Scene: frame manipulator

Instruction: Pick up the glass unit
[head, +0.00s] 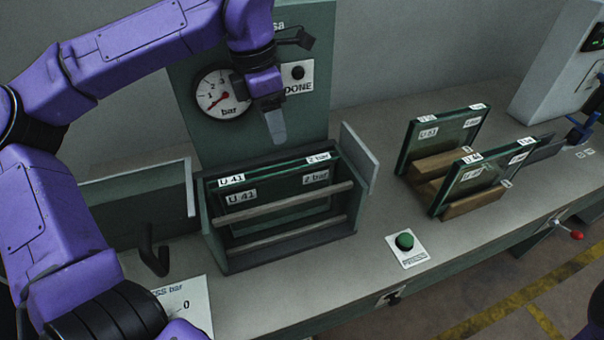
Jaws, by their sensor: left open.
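A glass unit labelled U 41 and 2 bar (275,195) stands upright in a dark green press frame (228,262), behind two grey horizontal bars. Two more glass units stand in a wooden slotted rack (474,203) to the right: one at the back (455,132) and one at the front (478,172). My left gripper (279,138) is open and empty. It points down above the back of the press, in front of the green panel, and appears apart from the U 41 unit. My right gripper does not show.
A pressure gauge (221,92) and a DONE lamp plate (298,74) are on the green panel. A green button (404,241) sits on the bench front. A black hook-shaped handle (152,252) rises left of the press.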

